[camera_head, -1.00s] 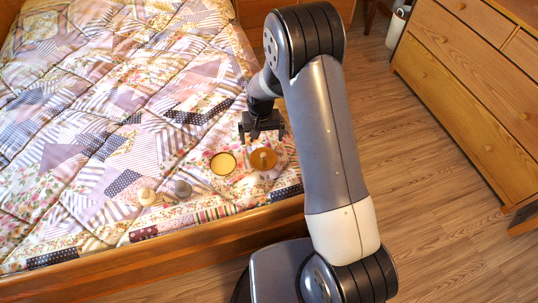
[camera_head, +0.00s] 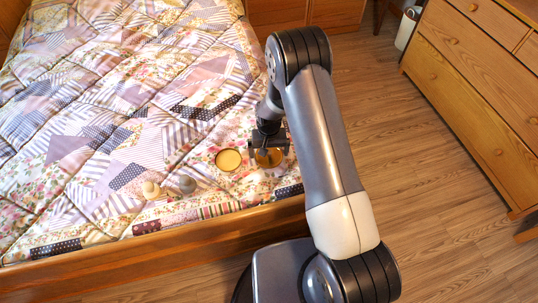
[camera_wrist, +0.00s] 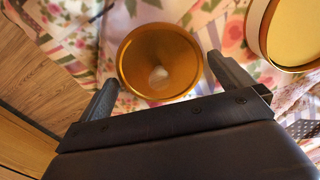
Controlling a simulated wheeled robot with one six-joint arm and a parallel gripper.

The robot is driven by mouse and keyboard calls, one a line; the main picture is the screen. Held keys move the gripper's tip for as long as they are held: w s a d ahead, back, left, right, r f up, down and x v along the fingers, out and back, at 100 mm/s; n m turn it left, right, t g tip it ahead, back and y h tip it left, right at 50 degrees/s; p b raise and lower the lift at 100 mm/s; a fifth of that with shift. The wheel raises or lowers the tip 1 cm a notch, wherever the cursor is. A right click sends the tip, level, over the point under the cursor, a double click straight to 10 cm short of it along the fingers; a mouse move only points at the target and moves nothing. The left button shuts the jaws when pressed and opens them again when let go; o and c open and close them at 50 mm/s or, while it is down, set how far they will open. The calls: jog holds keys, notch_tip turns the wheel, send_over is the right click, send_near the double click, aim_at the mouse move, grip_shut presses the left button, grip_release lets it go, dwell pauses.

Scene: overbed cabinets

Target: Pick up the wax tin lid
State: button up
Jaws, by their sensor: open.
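The wax tin lid (camera_wrist: 140,72) is a round amber disc with a raised rim and a small pale knob in its middle. It lies on the quilt near the bed's edge; in the head view the lid (camera_head: 271,161) is partly hidden by my gripper (camera_head: 267,146). In the wrist view my gripper (camera_wrist: 162,72) is open, with one finger on each side of the lid's lower part and nothing held. Whether the fingers touch the lid I cannot tell. The wax tin (camera_head: 228,160), round with pale yellow wax, lies just left of the lid in the head view.
A cream knobbed object (camera_head: 151,190) and a grey one (camera_head: 187,184) stand on the patchwork quilt (camera_head: 120,120) left of the tin. The wooden bed rail (camera_head: 170,235) runs along the near edge. A wooden drawer chest (camera_head: 480,90) stands right, across open floor.

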jog(key=c, duration=0.7)
